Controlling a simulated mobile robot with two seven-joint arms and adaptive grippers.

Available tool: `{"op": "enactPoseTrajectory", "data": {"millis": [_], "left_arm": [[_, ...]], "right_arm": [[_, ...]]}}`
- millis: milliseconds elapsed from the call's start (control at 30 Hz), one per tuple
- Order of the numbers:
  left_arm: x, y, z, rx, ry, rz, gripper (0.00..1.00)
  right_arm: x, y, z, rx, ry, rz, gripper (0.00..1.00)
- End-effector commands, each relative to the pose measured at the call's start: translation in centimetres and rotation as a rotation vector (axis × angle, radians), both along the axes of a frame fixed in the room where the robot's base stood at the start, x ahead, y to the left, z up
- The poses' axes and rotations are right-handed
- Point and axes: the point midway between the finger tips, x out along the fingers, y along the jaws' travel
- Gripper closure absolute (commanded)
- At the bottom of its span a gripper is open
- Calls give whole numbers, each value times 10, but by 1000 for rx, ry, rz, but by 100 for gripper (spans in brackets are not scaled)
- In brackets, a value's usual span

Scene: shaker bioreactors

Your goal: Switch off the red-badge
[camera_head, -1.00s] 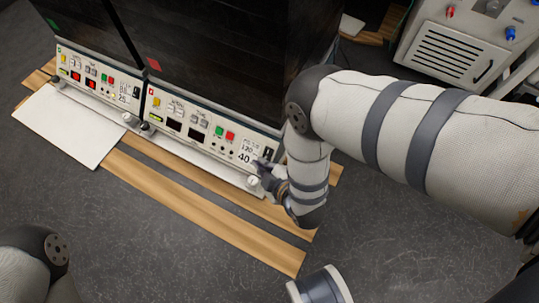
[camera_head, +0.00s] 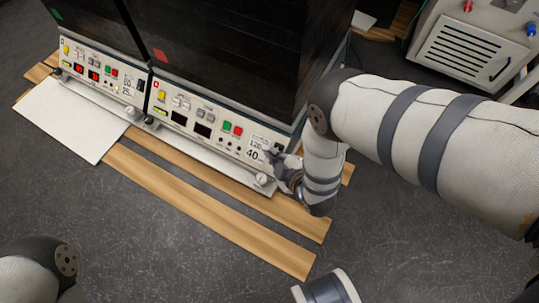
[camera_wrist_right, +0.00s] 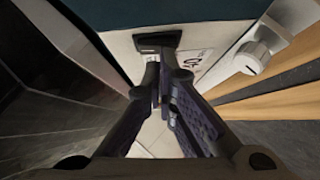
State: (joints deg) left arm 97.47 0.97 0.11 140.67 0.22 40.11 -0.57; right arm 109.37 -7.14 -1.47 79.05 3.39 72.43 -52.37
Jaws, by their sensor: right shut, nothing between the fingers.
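The red-badge shaker is the right one of two dark cabinets; its red badge (camera_head: 160,55) is on the dark front. Its white control panel (camera_head: 230,146) has two dark displays (camera_head: 190,124) and green and red buttons. A black switch (camera_head: 279,148) is at the panel's right end, partly behind my gripper; it also shows in the right wrist view (camera_wrist_right: 157,40). My right gripper (camera_head: 273,158) is shut and empty at this switch, its fingertips (camera_wrist_right: 163,75) just in front of it. I cannot tell whether they touch. My left gripper is out of view.
The left shaker has a green badge (camera_head: 56,14) and red-lit displays (camera_head: 86,73). A white knob (camera_head: 262,179) sits below the right panel, close to my right gripper. Wooden strips (camera_head: 210,212) and a white plate (camera_head: 70,120) lie in front. A grey machine (camera_head: 465,50) stands at the back right.

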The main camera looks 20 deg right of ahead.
Motion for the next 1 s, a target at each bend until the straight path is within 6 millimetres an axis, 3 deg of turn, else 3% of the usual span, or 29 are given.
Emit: {"op": "enactPoseTrajectory", "data": {"millis": [67,667,1000], "left_arm": [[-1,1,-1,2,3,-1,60],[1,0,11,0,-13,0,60],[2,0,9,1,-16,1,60]], "right_arm": [[0,-9,-3,-16,-10,-1,100],[1,-8,16,-13,-13,0,100],[0,-7,14,-13,-10,0,100]]}}
